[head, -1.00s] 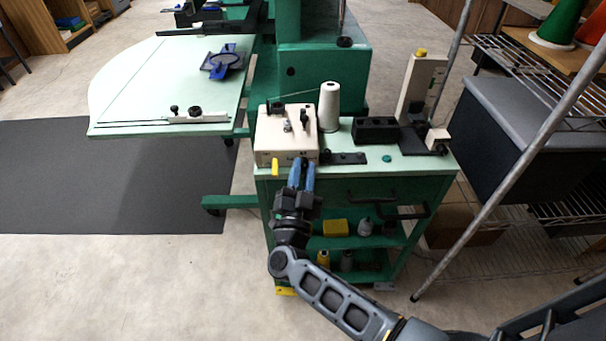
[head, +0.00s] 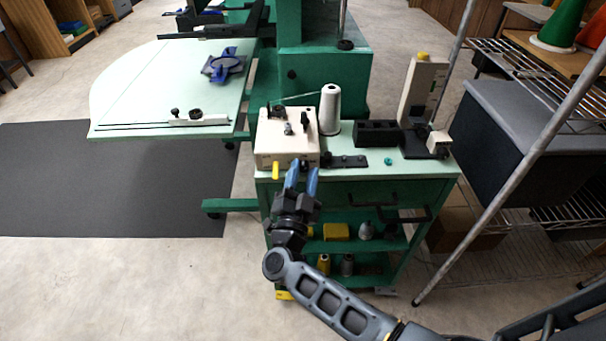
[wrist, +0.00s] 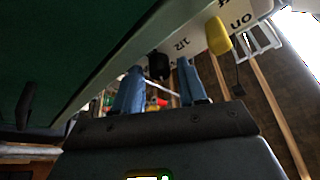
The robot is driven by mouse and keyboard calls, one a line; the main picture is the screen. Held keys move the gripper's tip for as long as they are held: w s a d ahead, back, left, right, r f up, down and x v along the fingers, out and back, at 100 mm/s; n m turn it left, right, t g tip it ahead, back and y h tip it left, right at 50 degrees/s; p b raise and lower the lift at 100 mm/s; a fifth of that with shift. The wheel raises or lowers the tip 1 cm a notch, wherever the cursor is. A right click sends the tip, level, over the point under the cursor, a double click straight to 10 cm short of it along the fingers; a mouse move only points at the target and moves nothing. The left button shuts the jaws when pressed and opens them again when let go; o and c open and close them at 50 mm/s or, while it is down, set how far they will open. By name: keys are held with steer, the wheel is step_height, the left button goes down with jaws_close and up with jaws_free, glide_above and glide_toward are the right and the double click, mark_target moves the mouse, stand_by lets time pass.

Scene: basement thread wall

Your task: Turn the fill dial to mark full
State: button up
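A cream box (head: 285,137) stands on the left end of the green cart. In the wrist view, a black knob (wrist: 158,66) sits on its front face, beside a printed "1/2" mark; I take it for the fill dial. Where its pointer aims cannot be made out. A yellow tab (wrist: 218,36) stands beside a printed "on". In the head view the yellow tab (head: 276,170) is left of my gripper (head: 303,176). My gripper's blue fingers are parted and empty, just in front of the box, with the knob appearing between them in the wrist view (wrist: 160,88).
A white thread cone (head: 329,110), a black block (head: 377,133) and a tall cream device (head: 422,95) stand on the cart top. A metal rack pole (head: 500,180) slants up at the right. Open floor lies left of the cart.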

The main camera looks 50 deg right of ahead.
steer(key=shift+o, duration=0.7)
steer(key=shift+s+n, duration=0.1)
steer(key=shift+n, duration=0.2)
